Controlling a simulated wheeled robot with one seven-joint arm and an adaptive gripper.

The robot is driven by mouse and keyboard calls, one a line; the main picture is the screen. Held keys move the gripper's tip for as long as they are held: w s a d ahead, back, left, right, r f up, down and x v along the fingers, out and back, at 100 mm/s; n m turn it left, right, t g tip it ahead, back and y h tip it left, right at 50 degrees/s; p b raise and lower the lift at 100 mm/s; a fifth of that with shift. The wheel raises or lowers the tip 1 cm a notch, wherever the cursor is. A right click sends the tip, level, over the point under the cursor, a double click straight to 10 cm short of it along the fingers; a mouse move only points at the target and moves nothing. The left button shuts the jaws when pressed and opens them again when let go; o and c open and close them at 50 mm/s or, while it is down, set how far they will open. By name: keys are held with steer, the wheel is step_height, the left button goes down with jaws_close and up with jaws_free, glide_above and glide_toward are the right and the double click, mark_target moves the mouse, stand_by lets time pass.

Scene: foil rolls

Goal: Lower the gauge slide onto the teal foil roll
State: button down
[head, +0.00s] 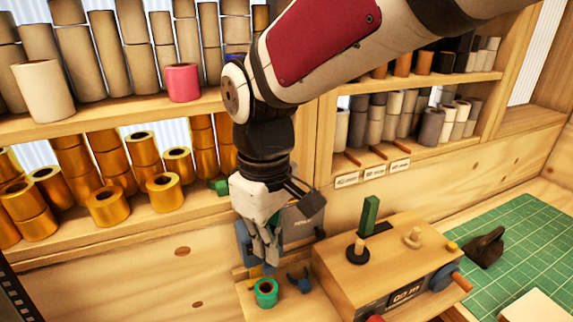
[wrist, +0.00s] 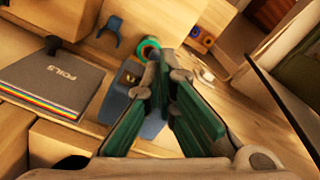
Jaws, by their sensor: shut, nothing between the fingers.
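The teal foil roll (head: 265,290) stands on the wooden bench, with an orange core. In the wrist view the teal roll (wrist: 148,46) shows just beyond my fingertips. My gripper (head: 268,262) points down above and behind the roll, shut and empty. In the wrist view its green-padded fingers (wrist: 168,60) come together near the roll. A blue-grey body, seemingly the gauge with its slide (head: 243,240), stands behind the roll, partly hidden by my gripper. It also shows in the wrist view (wrist: 122,98), partly behind the fingers. I cannot tell the slide's exact height or whether it touches the roll.
A blue forked piece (head: 299,281) lies right of the roll. A wooden box with knobs and a green upright piece (head: 370,215) stands further right. A grey foil swatch book (wrist: 55,80) is close by. Shelves of gold rolls (head: 108,207) line the back. A green mat (head: 505,255) lies right.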

mark_target(269, 265)
steer(key=shift+f+b, duration=0.5)
steer(key=shift+f, duration=1.05)
steer(key=s+r+p, duration=0.1)
steer(key=s+d+r+p, duration=0.1)
steer(key=s, duration=0.1)
steer(key=s+d+r+p, duration=0.1)
steer(key=shift+s+d+p, duration=0.1)
steer(key=shift+s+p, duration=0.15)
steer(key=shift+p, duration=0.1)
stand_by(0.4)
steer(key=s+d+r+m+t+b, duration=0.1)
steer(key=d+r+m, duration=0.3)
steer(key=d, duration=0.6)
steer(key=s+d+r+m+t+b, duration=0.1)
steer(key=s+d+r+m+t, duration=0.1)
steer(key=d+r+m+t, duration=0.2)
steer(key=d+m, duration=0.3)
steer(key=d, duration=0.4)
steer(key=shift+s+d+t, duration=0.15)
steer(key=shift+s+t, duration=0.15)
steer(key=shift+s, duration=0.1)
